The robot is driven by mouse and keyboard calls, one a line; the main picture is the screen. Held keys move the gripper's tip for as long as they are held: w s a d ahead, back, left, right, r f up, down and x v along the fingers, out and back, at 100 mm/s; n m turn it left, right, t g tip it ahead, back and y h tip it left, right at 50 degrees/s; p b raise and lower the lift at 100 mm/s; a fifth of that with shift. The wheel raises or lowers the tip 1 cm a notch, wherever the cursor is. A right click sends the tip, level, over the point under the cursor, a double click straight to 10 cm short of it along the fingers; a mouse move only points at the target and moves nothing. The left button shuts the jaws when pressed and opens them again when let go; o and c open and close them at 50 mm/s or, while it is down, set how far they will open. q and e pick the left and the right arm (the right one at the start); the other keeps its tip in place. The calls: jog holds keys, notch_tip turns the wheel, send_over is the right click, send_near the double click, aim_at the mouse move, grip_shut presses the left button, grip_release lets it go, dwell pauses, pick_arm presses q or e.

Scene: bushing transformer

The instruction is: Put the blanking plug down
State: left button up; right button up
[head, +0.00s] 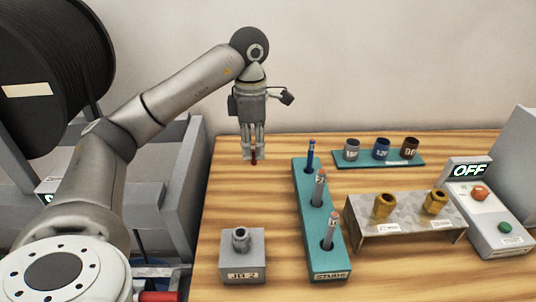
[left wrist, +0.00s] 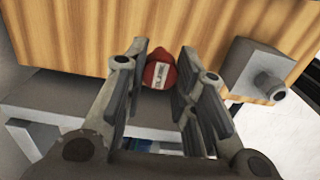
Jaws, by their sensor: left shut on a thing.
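The blanking plug is a small red piece with a pale label; it shows in the left wrist view (left wrist: 159,72) between the finger pads. In the head view only a thin red bit of the plug (head: 254,160) shows at the fingertips. My left gripper (head: 253,154) points down, shut on the plug, over the back left part of the wooden table (head: 225,200). I cannot tell whether the plug touches the table. The finger pads hide part of it. My right gripper is in neither view.
A grey block marked JB 2 (head: 243,265) stands at the front left. A teal stand (head: 312,235) holds several studs. Behind it is a teal tray (head: 345,160) with three cups. A metal rack (head: 400,228) holds two brass fittings. An OFF switch box (head: 490,225) stands right.

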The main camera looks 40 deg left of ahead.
pick_arm(q)
jog(key=w+a+f+p, duration=0.1)
jog(key=w+a+f, duration=0.1)
jog(key=a+f, duration=0.1)
jog(key=w+a+f+p, duration=0.1)
jog(key=w+a+f, duration=0.2)
jog(key=a, duration=0.1)
jog(key=w+a+f+p, duration=0.1)
jog(key=w+a+f, duration=0.2)
jog(key=f, duration=0.1)
jog(key=shift+a, duration=0.15)
notch_tip(320, 180, down, 3)
jog(key=shift+r+p, duration=0.1)
jog(key=shift+p, duration=0.35)
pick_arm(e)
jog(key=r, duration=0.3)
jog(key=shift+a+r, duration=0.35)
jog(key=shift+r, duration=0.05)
pick_arm(q)
jog(key=o, duration=0.3)
jog(key=shift+s, duration=0.1)
jog(key=o, duration=0.5)
jog(key=shift+c, duration=0.2)
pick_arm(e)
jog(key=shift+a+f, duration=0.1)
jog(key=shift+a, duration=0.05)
